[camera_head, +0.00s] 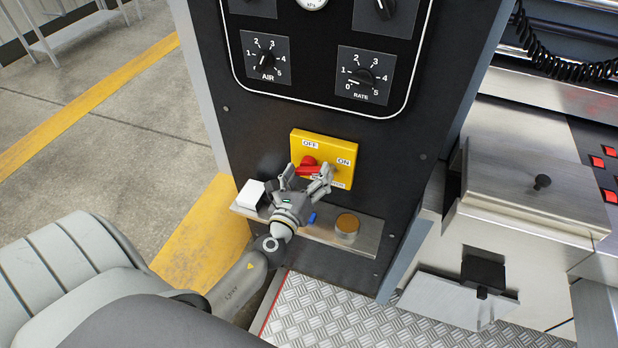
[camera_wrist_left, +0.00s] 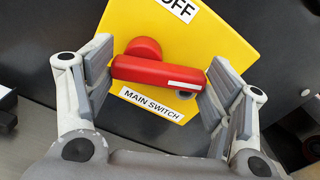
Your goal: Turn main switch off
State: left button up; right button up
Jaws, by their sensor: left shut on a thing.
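The main switch is a yellow plate (camera_head: 299,141) on the black machine front, labelled OFF at upper left and ON at right. Its red handle (camera_head: 309,169) lies nearly level across the plate. In the left wrist view the red handle (camera_wrist_left: 160,71) has a white mark at its right end, and the label MAIN SWITCH shows below it. My left gripper (camera_head: 308,178) is at the plate. In the left wrist view the left gripper (camera_wrist_left: 157,82) has a finger at each end of the handle and is shut on it. My right gripper is out of view.
Above the switch are the AIR dial (camera_head: 266,61) and RATE dial (camera_head: 362,79). Below it, a metal ledge (camera_head: 366,238) carries a brass-topped button (camera_head: 347,224), a blue part and a white box (camera_head: 250,193).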

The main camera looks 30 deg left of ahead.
pick_arm(q)
jog(key=n, duration=0.2)
jog(key=n+b, duration=0.1)
jog(key=shift+a+r+n, duration=0.15)
jog(key=shift+a+n, duration=0.05)
jog(key=shift+n, duration=0.2)
jog(key=n, duration=0.3)
jog(key=shift+s+a+r+n+b, duration=0.1)
jog(key=shift+a+r+n+b, duration=0.1)
jog(key=shift+n+b, duration=0.15)
jog(key=n, duration=0.3)
jog(key=shift+a+r, duration=0.1)
jog(key=shift+a, duration=0.15)
jog(key=shift+s+a+n, duration=0.1)
jog(key=shift+a+n, duration=0.1)
jog(key=shift+n, duration=1.35)
jog(key=o, duration=1)
